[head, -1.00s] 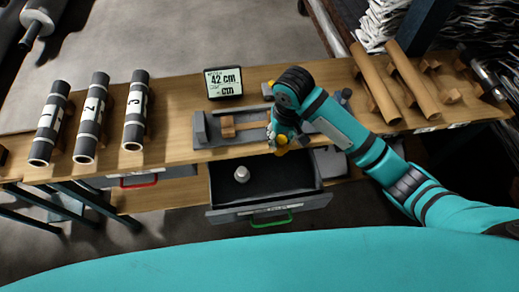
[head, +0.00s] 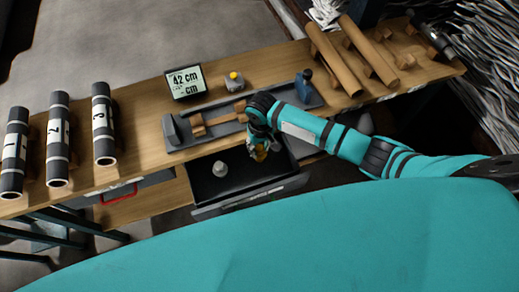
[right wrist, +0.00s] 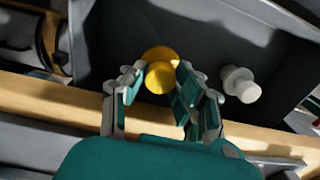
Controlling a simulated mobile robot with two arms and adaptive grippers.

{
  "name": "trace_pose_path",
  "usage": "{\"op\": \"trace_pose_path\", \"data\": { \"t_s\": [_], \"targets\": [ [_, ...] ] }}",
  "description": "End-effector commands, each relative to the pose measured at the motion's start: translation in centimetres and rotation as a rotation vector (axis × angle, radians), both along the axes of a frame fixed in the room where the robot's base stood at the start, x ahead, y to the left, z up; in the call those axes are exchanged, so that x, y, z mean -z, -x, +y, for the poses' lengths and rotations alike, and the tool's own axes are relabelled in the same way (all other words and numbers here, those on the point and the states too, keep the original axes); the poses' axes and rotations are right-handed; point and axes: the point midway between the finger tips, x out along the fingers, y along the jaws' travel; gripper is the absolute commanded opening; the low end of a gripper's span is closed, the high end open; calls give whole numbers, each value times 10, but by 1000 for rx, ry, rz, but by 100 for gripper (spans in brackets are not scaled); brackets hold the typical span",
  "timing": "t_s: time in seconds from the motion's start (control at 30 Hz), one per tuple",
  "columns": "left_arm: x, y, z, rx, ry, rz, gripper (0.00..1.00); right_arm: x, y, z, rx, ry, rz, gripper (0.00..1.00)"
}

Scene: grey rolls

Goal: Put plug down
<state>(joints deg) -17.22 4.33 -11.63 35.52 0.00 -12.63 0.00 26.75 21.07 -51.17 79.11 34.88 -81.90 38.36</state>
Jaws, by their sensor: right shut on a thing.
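My right gripper (head: 260,149) is shut on a yellow plug (head: 261,155) and holds it over the open drawer (head: 285,185), near the drawer's back right side. In the right wrist view the yellow plug (right wrist: 161,69) sits between the two fingertips, above the dark drawer floor (right wrist: 110,40). A white plug (head: 220,169) stands in the drawer, left of my gripper in the head view. It also shows right of the fingers in the right wrist view (right wrist: 240,84). I cannot tell whether the yellow plug touches the drawer floor. My left gripper is out of view.
A grey measuring fixture (head: 172,131) lies on the bench behind the drawer, with a display reading 42 cm (head: 186,81) behind it. Brown tubes (head: 334,60) lie at the right. A red-handled drawer (head: 120,190) is at the left.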

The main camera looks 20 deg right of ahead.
Motion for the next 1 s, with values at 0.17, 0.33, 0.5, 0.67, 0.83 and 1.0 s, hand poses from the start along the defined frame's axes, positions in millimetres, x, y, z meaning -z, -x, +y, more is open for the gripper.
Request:
{"op": "trace_pose_path", "data": {
  "t_s": [0.17, 0.33, 0.5, 0.67, 0.83, 1.0],
  "targets": [
    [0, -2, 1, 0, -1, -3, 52, 25, 0, 0, 0, 1, 2, 9],
    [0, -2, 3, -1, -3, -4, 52, 28, 0, 0, -2, 0, -1, 9],
    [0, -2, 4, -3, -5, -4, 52, 29, 0, 0, -1, 0, 0, 9],
    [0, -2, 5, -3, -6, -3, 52, 30, 0, 0, -1, 0, 0, 43],
    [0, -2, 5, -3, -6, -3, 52, 30, 0, 0, -1, 1, 1, 52],
    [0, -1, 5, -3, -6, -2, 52, 29, 0, 0, -1, 1, 0, 52]
  ]
}}
